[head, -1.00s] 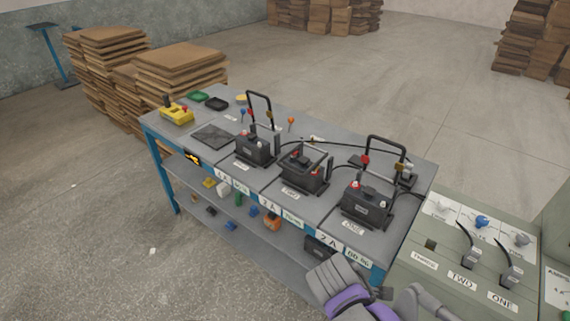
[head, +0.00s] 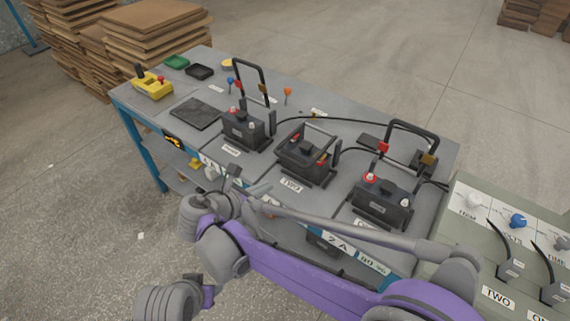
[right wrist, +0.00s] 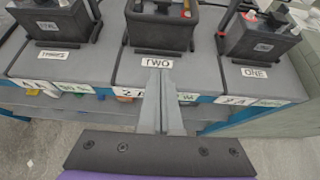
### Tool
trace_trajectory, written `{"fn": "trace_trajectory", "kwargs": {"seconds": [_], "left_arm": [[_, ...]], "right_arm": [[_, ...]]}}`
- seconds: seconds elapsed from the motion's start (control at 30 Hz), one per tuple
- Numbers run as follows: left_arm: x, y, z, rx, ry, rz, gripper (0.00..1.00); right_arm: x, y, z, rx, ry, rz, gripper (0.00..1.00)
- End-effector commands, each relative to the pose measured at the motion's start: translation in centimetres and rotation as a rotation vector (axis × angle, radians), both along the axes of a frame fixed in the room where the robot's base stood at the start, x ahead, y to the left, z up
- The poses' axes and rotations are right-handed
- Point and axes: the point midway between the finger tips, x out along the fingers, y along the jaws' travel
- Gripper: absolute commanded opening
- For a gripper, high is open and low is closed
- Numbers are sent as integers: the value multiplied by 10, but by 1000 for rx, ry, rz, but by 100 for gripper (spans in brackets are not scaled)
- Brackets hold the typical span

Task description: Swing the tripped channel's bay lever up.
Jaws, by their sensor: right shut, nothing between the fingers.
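Three black batteries stand in bays on the grey bench: THREE (head: 246,129), TWO (head: 302,158) and ONE (head: 383,203). Bay TWO's black lever (head: 330,141) lies low around its battery. The levers of bay THREE (head: 250,74) and bay ONE (head: 411,130) stand raised. My right gripper (head: 262,188) is at the bench's front edge, by the TWO label. In the right wrist view its fingers (right wrist: 160,75) are shut and empty, pointing at the TWO label (right wrist: 157,62), apart from the lever. My left gripper is not in view.
A green panel (head: 466,212) with black switches and a blue knob (head: 517,220) stands at the right. A yellow tool (head: 153,84) and small trays sit at the bench's left end. Black cables run behind the batteries. My right arm covers part of the front edge.

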Motion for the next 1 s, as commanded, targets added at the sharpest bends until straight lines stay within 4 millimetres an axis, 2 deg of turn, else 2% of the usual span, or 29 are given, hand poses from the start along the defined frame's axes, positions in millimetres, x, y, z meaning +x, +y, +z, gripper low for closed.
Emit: {"fn": "trace_trajectory", "kwargs": {"seconds": [0.2,0.33,0.77,0.8,0.9,1.0], "left_arm": [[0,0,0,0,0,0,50],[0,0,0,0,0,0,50],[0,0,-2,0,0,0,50],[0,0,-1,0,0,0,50],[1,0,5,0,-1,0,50],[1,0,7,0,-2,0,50]], "right_arm": [[1,-1,-1,2,0,-2,0],[8,-7,-6,1,0,-4,0],[69,-51,-51,3,-1,-5,0],[72,-54,-50,2,0,-5,0],[73,-54,-30,4,0,-3,0],[75,-55,-19,4,0,-3,0]]}}
